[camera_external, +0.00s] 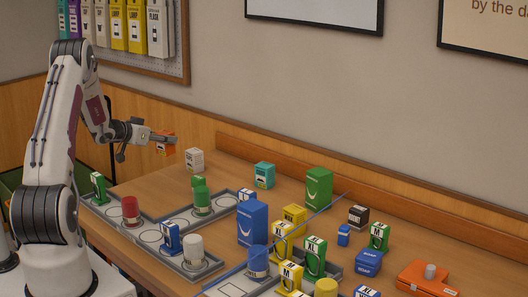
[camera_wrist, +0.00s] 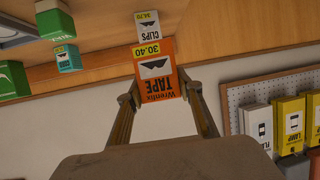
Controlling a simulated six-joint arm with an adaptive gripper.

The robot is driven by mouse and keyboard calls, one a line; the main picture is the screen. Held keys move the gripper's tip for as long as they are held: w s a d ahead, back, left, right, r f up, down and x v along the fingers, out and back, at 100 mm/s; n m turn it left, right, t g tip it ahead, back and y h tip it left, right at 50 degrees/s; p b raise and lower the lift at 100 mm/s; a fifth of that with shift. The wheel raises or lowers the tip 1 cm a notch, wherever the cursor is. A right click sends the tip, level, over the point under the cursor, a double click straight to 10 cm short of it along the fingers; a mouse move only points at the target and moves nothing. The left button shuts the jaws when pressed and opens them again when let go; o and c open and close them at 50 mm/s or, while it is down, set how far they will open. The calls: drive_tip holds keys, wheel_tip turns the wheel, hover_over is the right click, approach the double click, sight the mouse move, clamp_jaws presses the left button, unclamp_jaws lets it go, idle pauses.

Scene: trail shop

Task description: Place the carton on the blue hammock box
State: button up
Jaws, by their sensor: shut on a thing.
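My gripper (camera_external: 168,138) is shut on an orange carton (camera_external: 163,149) and holds it in the air beyond the table's far left edge. In the wrist view the carton (camera_wrist: 155,80) appears upside down between the two fingers (camera_wrist: 160,97), with a yellow price strip reading 30.40 and the word TAPE. A tall blue box (camera_external: 252,224) with a white hammock-like curve on its front stands upright mid-table, right of and nearer than my gripper. Its top looks bare. The lettering on this box is too small to read.
A white clips box (camera_external: 194,160) and a teal box (camera_external: 264,175) stand at the back. A tall green box (camera_external: 319,187) stands behind the blue one. Grey trays (camera_external: 158,225) hold cylinders and tags. Several small boxes crowd the right side. A pegboard (camera_external: 167,52) hangs behind my arm.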

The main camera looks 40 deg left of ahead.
drive_tip(key=shift+w+d, duration=0.1)
drive_tip(key=shift+w+d, duration=0.15)
drive_tip(key=shift+d, duration=0.05)
drive_tip(key=w+d+r+m+h, duration=0.2)
drive_tip(key=d+r, duration=0.2)
drive_tip(key=d, duration=0.5)
drive_tip(key=w+d+r+m+h, duration=0.15)
drive_tip(key=d+r, duration=0.25)
drive_tip(key=d, duration=0.4)
drive_tip(key=w+d+r+m+h, duration=0.15)
drive_tip(key=d+r, duration=0.25)
drive_tip(key=d, duration=0.5)
drive_tip(key=s+d+m+g+h, duration=0.2)
drive_tip(key=s+d, duration=0.4)
drive_tip(key=d, duration=0.4)
drive_tip(key=s+d+m+g+h, duration=0.1)
drive_tip(key=s+d+m+h, duration=0.2)
drive_tip(key=s+d, duration=0.4)
drive_tip(key=d+h, duration=0.1)
drive_tip(key=d, duration=0.3)
drive_tip(key=shift+s+r+g, duration=0.15)
drive_tip(key=shift+s+g, duration=0.05)
drive_tip(key=shift+g, duration=0.2)
drive_tip(key=shift+f, duration=2.95)
